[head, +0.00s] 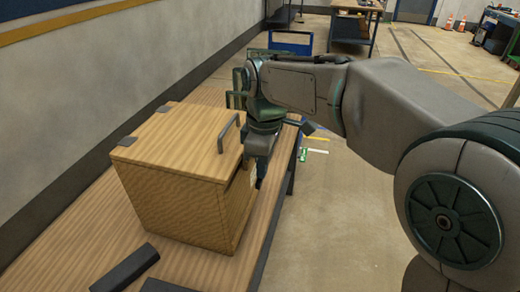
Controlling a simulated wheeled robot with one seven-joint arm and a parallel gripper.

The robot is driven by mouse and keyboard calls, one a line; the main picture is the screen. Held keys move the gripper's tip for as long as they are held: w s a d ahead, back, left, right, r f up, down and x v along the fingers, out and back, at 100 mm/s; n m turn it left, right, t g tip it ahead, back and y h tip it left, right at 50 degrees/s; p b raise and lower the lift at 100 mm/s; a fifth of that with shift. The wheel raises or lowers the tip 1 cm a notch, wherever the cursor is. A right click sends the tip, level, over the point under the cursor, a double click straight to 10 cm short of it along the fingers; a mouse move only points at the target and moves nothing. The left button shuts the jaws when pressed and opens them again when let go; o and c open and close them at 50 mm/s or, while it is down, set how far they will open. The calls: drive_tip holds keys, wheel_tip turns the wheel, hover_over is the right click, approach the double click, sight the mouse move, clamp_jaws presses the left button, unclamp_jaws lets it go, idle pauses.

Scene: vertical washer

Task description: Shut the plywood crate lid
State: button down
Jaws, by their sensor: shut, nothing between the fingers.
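The plywood crate (180,208) stands on the wooden bench against the wall. Its lid (175,142) lies nearly flat over the top, with dark hinges along the left edge and a grey bar handle (229,132) near the right edge. I cannot tell whether a small gap is left under the lid's right edge. My gripper (259,184) points down just beyond the crate's right side, below the lid's level. It is shut and empty. My wrist hides part of the crate's far right side, and I cannot tell whether my gripper touches the crate.
The bench (90,240) has dark bars (125,267) lying at its front. The wall rises close on the left. Open floor (345,220) lies to the right of the bench. A blue-sided box (290,42) and another workbench stand farther back.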

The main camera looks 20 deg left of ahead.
wheel_tip(320, 180, up, 14)
drive_tip(key=p, duration=0.3)
drive_tip(key=d+f+m+t, duration=0.1)
drive_tip(key=d+f+m, duration=0.3)
drive_tip(key=d, duration=0.6)
drive_tip(key=d+f+m+t, duration=0.1)
drive_tip(key=d+m, duration=0.5)
drive_tip(key=d, duration=0.4)
drive_tip(key=s+d+f+m+t, duration=0.1)
drive_tip(key=s+d+f+m, duration=0.8)
drive_tip(key=d, duration=0.4)
drive_tip(key=shift+s+d+f, duration=0.3)
drive_tip(key=shift+s+f, duration=0.35)
drive_tip(key=shift+f, duration=0.05)
